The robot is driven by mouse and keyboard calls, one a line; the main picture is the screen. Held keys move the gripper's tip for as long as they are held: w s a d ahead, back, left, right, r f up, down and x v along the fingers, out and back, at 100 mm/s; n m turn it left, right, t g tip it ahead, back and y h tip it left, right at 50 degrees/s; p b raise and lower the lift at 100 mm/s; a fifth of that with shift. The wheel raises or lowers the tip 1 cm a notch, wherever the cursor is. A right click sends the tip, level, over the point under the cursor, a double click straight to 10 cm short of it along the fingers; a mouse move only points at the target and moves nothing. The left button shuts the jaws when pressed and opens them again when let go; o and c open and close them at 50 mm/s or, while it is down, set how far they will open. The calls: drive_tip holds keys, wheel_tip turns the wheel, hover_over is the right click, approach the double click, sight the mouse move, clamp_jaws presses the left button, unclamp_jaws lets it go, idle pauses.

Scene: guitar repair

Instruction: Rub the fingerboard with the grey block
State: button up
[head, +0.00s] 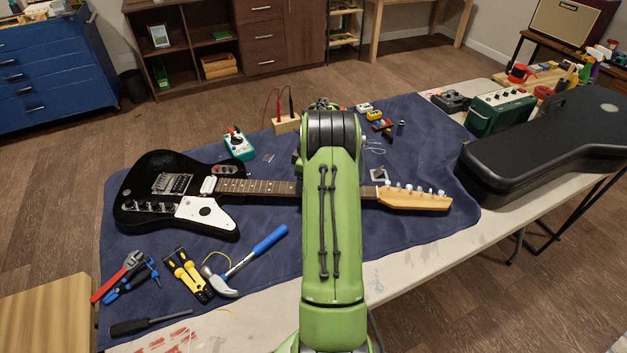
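A black electric guitar (150,190) with a white pickguard lies on the blue mat (270,270), its neck pointing right. The dark fingerboard (257,187) shows left of my green arm, and a short stretch shows right of it. The pale headstock (415,199) is further right. My arm crosses over the neck and hides the middle of the fingerboard. My gripper is hidden behind my arm, so its state and any contact do not show. A small grey piece (379,175) lies beside the neck, just right of my arm; I cannot tell whether it is the grey block.
A hammer (245,262), yellow-handled tools (187,273), pliers (120,276) and a screwdriver (150,324) lie at the front left. A teal meter (240,145) stands behind the neck. A black guitar case (545,150) and a green amplifier (498,112) fill the right end.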

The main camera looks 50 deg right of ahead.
sight(283, 187)
drive_tip(key=shift+w+a+r, duration=0.1)
drive_tip(key=shift+w+a, duration=0.25)
drive_tip(key=shift+w, duration=0.25)
drive_tip(key=shift+w+a+r, duration=0.1)
drive_tip(key=shift+w+a, duration=0.2)
drive_tip(key=shift+w, duration=0.25)
drive_tip(key=shift+w+a+f+p, duration=0.1)
drive_tip(key=shift+w+a+p, duration=0.1)
drive_tip(key=shift+w+a, duration=0.45)
drive_tip(key=shift+w+a+f+p, duration=0.15)
drive_tip(key=shift+w+a, duration=0.15)
drive_tip(key=shift+w, duration=0.55)
drive_tip(key=shift+r, duration=0.1)
drive_tip(key=shift+r, duration=0.1)
drive_tip(key=shift+r+p, duration=2.2)
drive_tip(key=shift+r, duration=0.7)
